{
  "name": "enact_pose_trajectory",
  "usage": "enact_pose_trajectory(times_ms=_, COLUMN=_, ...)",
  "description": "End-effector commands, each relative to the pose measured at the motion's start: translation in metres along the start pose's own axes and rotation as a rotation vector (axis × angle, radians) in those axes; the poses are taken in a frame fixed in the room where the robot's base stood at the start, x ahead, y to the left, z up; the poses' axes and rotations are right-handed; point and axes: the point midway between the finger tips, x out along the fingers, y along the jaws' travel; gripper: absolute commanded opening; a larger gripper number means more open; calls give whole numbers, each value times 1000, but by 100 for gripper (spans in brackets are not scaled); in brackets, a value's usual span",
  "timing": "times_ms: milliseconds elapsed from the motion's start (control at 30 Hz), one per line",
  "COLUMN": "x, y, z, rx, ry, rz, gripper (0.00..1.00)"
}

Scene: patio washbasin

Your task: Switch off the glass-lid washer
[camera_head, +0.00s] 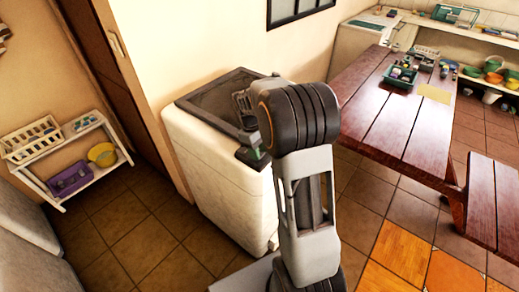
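The washer (205,165) is a white top-loading machine standing against the wall, left of centre. Its dark-framed glass lid (208,101) lies on top and looks shut. My arm stands in front of the washer's right side and hides part of its top and right edge. My gripper (243,106) shows small and partly hidden behind my arm, over the right part of the washer top. I cannot tell whether its fingers are apart or touching the washer. A dark part with a small green patch (256,153) shows at the washer's front right top corner. I cannot make out a switch.
A wooden table (385,110) with a green tray (400,78) stands to the right, with a bench (495,195) beside it. A white shelf (75,160) with baskets stands at the left. Tiled floor (140,235) is clear in front of the washer's left side.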

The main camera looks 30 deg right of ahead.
Motion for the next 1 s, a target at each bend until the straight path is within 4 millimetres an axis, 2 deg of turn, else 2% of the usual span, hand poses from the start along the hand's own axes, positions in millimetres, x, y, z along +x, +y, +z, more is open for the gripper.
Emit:
enact_pose_trajectory(times_ms=33, x=0, y=0, z=0, rx=0, ry=0, rz=0, gripper=44)
enact_pose_trajectory(times_ms=167, x=0, y=0, z=0, rx=0, ry=0, rz=-1, gripper=57)
enact_pose_trajectory(times_ms=400, x=0, y=0, z=0, rx=0, ry=0, rz=-1, gripper=57)
enact_pose_trajectory(times_ms=533, x=-7, y=0, z=0, rx=0, ry=2, rz=0, gripper=57)
enact_pose_trajectory(times_ms=667, x=-27, y=0, z=-1, rx=0, ry=3, rz=0, gripper=57)
enact_pose_trajectory(times_ms=1000, x=-96, y=0, z=-1, rx=-1, ry=3, rz=0, gripper=57)
